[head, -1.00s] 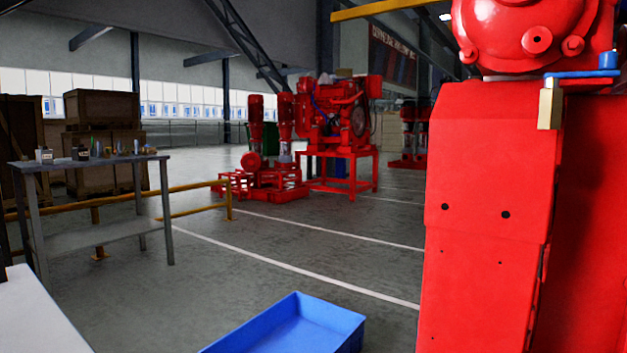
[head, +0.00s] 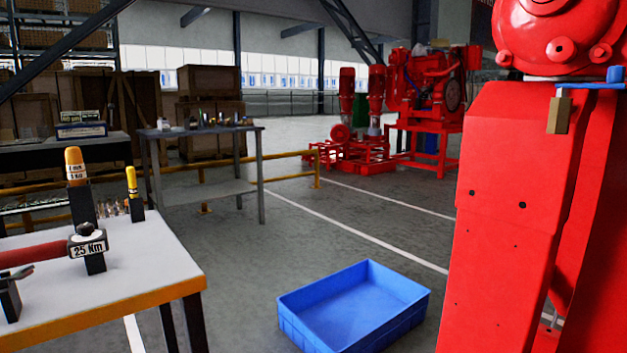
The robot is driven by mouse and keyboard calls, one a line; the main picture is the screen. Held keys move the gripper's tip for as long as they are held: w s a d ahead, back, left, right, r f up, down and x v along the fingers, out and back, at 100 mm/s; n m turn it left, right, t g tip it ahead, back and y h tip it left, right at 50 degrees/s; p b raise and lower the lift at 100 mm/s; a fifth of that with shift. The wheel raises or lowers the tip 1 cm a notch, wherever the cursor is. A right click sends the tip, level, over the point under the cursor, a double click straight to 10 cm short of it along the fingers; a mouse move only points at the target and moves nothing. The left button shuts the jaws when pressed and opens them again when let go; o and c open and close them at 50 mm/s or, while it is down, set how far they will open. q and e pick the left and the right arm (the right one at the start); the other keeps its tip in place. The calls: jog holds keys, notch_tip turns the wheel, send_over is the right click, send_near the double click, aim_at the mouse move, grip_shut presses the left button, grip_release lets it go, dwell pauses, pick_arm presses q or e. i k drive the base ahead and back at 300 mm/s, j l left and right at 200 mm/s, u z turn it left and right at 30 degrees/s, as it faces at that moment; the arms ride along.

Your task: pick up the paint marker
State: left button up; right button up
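A slim yellow pen-like thing (head: 131,180), which looks like the paint marker, stands upright in a small black holder (head: 137,210). It is near the far edge of the white-topped table (head: 150,262) at the left. Its lettering is too small to read. Neither of my grippers is in view.
The table also bears an orange-capped tool (head: 75,165) in a black stand, a red-handled tool labelled 25 Nm (head: 88,243) and several small metal pieces. A blue crate (head: 355,305) sits on the floor. Red machinery (head: 520,200) stands close at right. A grey bench (head: 210,131) is behind.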

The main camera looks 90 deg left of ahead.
aim_at(133, 189)
jog(key=u, duration=2.3)
